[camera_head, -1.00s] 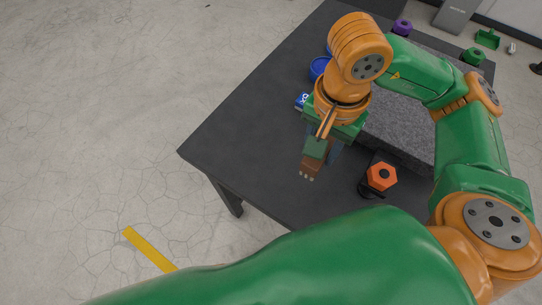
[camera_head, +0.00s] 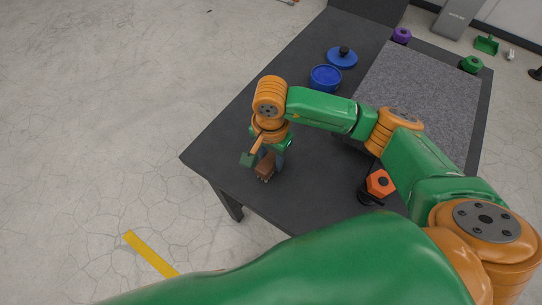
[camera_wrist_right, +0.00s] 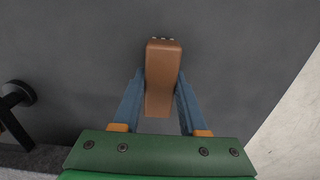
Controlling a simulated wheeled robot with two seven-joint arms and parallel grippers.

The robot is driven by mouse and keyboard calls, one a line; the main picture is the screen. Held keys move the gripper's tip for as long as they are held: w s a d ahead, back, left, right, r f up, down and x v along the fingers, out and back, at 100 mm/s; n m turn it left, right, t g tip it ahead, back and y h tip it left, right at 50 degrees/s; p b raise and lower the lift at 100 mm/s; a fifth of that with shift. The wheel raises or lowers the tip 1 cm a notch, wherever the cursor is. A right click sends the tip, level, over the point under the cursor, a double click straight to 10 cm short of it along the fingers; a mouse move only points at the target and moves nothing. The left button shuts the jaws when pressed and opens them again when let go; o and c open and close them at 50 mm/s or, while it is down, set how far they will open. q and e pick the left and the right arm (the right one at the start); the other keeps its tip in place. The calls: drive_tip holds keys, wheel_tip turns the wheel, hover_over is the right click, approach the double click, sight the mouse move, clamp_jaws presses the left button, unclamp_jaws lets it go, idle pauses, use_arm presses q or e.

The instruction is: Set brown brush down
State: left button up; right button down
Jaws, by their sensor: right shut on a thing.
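The brown brush (camera_head: 265,170) is in my right gripper (camera_head: 270,160), over the front left part of the dark table (camera_head: 225,150). In the right wrist view the brush (camera_wrist_right: 162,75) sits between the two blue-grey fingers of the right gripper (camera_wrist_right: 160,88), which press on its sides. Small pale tufts show at its far end. The dark tabletop is behind it; I cannot tell whether the brush touches it. My left gripper is not in view.
A grey granite slab (camera_head: 425,85) covers the right of the table. A blue round dish (camera_head: 325,77) and a blue lid-like piece with a black knob (camera_head: 342,57) stand behind. An orange-topped black item (camera_head: 380,184) is at the front. The table's left edge is near my gripper.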

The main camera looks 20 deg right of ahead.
sight(271, 157)
drive_tip(key=shift+c, duration=2.2)
unclamp_jaws()
drive_tip(key=shift+r+p, duration=0.3)
drive_tip(key=shift+p, duration=0.1)
wheel_tip(271, 157, up, 12)
drive_tip(key=shift+f, duration=0.15)
